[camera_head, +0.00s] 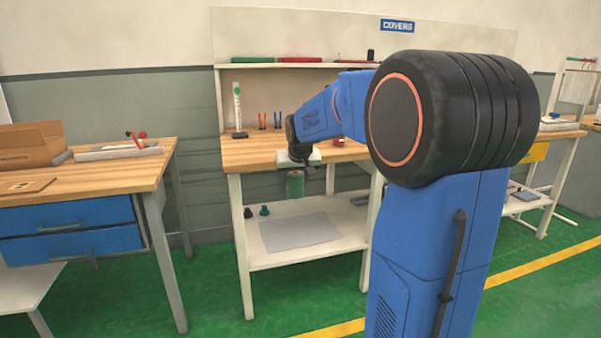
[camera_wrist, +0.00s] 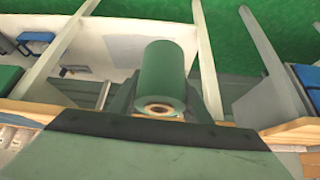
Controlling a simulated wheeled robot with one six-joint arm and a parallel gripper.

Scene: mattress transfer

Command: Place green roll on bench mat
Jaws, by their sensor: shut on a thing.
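The green roll (camera_head: 295,184) hangs upright in front of the middle workbench, just below tabletop height. My gripper (camera_wrist: 160,105) is shut on the roll, with dark fingers on either side of it. In the wrist view the green roll (camera_wrist: 165,70) shows its end with a pale cardboard core facing the camera. A flat grey mat (camera_head: 300,231) lies on the bench's white lower shelf, below the roll and apart from it. I cannot tell whether this is the bench mat. No other mat shows clearly on the wooden top.
A table with blue drawers (camera_head: 75,215) stands left. My arm hides the bench's right side.

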